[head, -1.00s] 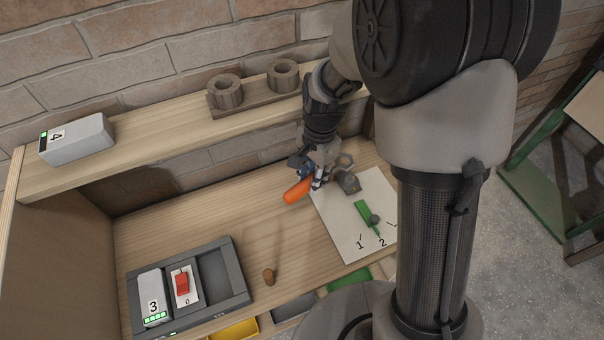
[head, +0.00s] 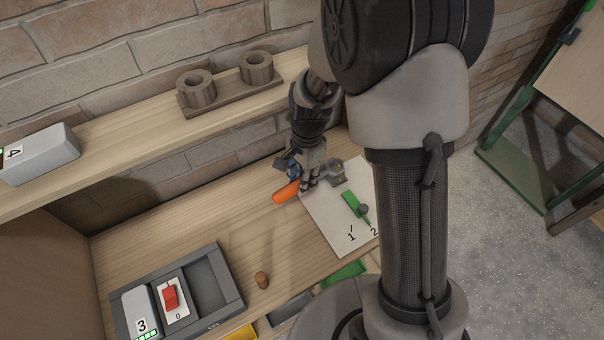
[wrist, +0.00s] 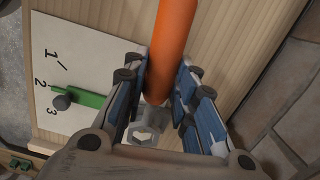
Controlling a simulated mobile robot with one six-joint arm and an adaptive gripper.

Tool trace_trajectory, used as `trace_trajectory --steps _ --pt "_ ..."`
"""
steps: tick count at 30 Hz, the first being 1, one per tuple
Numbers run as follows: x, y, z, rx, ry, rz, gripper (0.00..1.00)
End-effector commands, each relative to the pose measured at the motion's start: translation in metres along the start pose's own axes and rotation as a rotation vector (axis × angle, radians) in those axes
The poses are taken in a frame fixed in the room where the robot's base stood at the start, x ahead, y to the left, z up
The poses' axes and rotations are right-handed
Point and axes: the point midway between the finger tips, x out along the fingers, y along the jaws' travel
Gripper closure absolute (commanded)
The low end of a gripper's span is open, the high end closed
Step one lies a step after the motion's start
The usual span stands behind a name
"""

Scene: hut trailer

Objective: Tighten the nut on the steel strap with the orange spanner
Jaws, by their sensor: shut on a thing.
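My gripper (head: 307,183) is shut on the orange spanner (head: 286,192), low over the left edge of the white board (head: 328,222). The spanner's orange handle (wrist: 172,40) runs between the blue finger pads in the wrist view. A pale grey metal piece with an angular opening (wrist: 146,127) shows between the fingers there; I cannot tell whether it is the spanner's head or the nut. In the head view, grey metal parts (head: 334,172) sit just right of the gripper at the board's back. I cannot clearly separate strap, nut and spanner head, or see whether they touch.
A green pointer with a dark knob (head: 362,209) lies on the board beside numbered marks. A grey tray (head: 228,272) with a red switch (head: 171,297) and a wooden peg (head: 262,280) stand front left. A shelf (head: 130,104) runs above the bench behind. Mid-bench is clear.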

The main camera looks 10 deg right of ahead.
Motion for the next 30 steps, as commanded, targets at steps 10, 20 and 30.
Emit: trace_trajectory --steps 10,20,30 --pt "-0.005 0.053 -0.014 -0.462 0.001 0.037 1.0" --pt "-0.007 0.086 -0.038 -0.828 0.001 0.067 1.0" --pt "0.002 0.087 -0.04 -0.857 0.001 0.069 1.0"
